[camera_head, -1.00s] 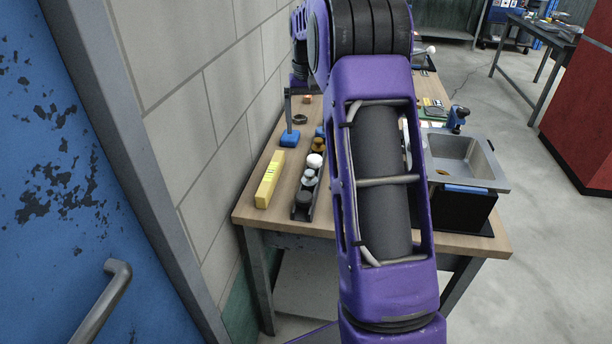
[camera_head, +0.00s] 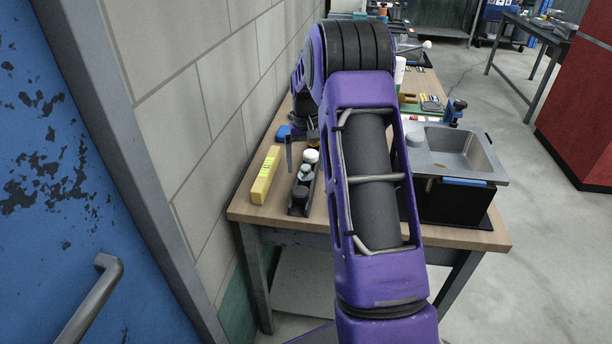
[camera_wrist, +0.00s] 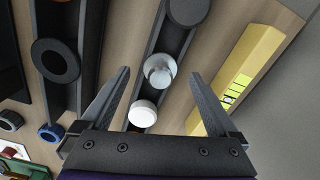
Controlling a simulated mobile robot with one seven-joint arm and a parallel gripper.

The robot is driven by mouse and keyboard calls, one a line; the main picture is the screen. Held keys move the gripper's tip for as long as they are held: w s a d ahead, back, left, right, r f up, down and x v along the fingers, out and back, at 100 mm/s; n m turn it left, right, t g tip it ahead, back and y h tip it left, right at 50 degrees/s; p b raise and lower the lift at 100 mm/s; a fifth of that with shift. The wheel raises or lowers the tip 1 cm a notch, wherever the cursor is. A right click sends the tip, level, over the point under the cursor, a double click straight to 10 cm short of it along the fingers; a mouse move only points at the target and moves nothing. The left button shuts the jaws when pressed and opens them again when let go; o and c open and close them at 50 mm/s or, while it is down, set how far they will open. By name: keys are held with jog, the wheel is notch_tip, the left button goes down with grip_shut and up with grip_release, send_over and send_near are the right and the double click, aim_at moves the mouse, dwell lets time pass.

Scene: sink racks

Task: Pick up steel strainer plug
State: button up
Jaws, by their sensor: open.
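The steel strainer plug, a small silver round piece with a knob, sits in a dark narrow rack (camera_wrist: 172,45). I take it to be the silver piece (camera_wrist: 160,72) in the wrist view, which also shows in the head view (camera_head: 305,172). My gripper (camera_wrist: 159,74) is open and empty. Its fingertips appear on either side of the plug in the wrist view; I cannot tell how far above it they are. A white round cap (camera_wrist: 143,113) sits in the same rack, nearer the gripper's palm. A dark round piece (camera_wrist: 187,10) sits at the rack's other end.
A yellow box (camera_wrist: 237,80) lies beside the rack, near the wall. Another dark rack with a black ring (camera_wrist: 55,60) is on the other side. A sink (camera_head: 455,155) stands at the table's right. My arm covers the table's middle.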

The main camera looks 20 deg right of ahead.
jog(key=shift+f, duration=0.9)
jog(key=c, duration=1.5)
jog(key=shift+r, duration=0.15)
